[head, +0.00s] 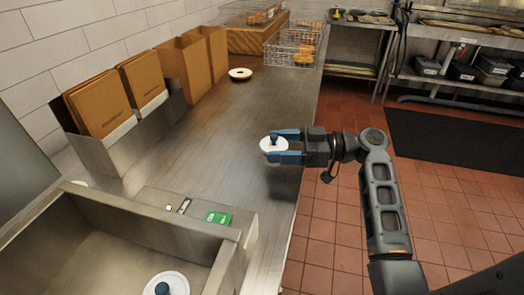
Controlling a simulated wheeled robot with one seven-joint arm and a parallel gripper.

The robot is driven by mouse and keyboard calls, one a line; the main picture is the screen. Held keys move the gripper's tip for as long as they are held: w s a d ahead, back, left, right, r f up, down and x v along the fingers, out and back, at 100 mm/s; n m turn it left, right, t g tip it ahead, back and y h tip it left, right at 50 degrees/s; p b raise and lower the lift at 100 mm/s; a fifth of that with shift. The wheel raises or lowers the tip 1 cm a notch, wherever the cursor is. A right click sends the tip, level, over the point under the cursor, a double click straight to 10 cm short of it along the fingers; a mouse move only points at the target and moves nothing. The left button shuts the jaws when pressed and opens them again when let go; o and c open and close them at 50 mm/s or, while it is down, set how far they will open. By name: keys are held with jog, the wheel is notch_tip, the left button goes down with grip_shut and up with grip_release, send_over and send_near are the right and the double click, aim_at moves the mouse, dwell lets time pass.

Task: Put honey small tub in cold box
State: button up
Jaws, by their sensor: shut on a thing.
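My gripper (287,147) is at the middle of the view, over the steel counter near its right edge. Its blue fingers are shut on a small white tub (271,154) with a dark knob on top, seemingly the honey small tub; no label on it can be read. The tub looks upright; whether it touches the counter is not clear. An open steel box (140,228), seemingly the cold box, is at the lower left, with a green label on its rim. A similar white round thing with a dark knob (172,280) is inside it, cut off by the picture's bottom edge.
Steel holders with brown cardboard (100,105) and brown boxes (185,68) line the wall at left. A white ring-shaped thing (240,73) lies farther back, near wire baskets (291,50). The counter (215,140) between the held tub and the steel box looks clear.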

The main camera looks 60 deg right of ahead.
jog(key=shift+w+a+f, duration=0.35)
jog(key=shift+w+f, duration=0.1)
jog(key=shift+w, duration=0.15)
jog(key=shift+w+a+f, duration=0.4)
jog(key=shift+w, duration=0.25)
jog(key=shift+w+a+f, duration=0.35)
jog(key=shift+w+f, duration=0.1)
jog(key=shift+w, duration=0.15)
jog(key=shift+f, duration=0.25)
jog(key=o, duration=1.1)
jog(key=shift+r+p, duration=0.25)
jog(key=shift+p, duration=0.5)
